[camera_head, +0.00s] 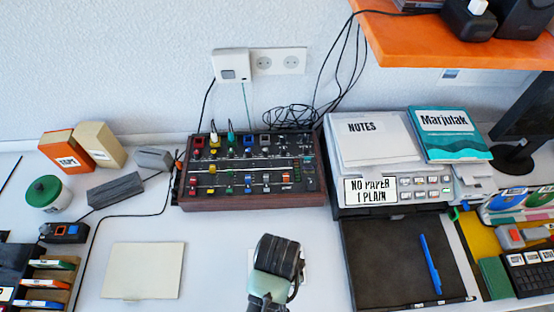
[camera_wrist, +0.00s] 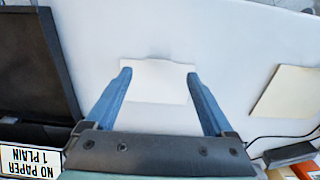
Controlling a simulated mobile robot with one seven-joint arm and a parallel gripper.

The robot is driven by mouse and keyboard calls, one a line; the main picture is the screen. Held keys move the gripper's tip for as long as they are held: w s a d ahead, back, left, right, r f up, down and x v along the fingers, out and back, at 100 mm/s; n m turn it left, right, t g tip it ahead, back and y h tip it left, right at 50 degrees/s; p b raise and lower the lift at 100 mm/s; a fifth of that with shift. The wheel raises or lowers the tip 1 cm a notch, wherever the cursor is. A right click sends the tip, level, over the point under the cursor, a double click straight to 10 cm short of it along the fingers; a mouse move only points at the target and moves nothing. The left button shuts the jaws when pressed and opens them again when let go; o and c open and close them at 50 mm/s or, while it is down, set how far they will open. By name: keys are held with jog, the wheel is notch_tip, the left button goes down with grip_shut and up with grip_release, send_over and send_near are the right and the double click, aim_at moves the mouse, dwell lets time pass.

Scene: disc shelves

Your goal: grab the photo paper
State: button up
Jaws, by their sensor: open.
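A small pale sheet of paper (camera_wrist: 158,82) lies flat on the white table and shows between the fingertips of my gripper (camera_wrist: 158,73). The blue fingers are spread apart, one near each side of the sheet, with nothing visibly held. I cannot tell how far they are above it. I cannot tell from markings which is photo paper.
A printer with a "NO PAPER 1 PLAIN" label (camera_head: 370,191) and a dark tray (camera_head: 385,265) stands to the right. A mixer panel (camera_head: 250,170) is at the back. A black cable (camera_head: 100,228) runs behind the larger sheet. The table between the two sheets is clear.

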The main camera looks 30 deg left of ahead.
jog(key=shift+w+f, duration=0.15)
jog(key=shift+f, duration=1.85)
jog(key=shift+w+f, duration=0.15)
jog(key=shift+f, duration=1.8)
jog(key=shift+a, duration=0.1)
grip_shut()
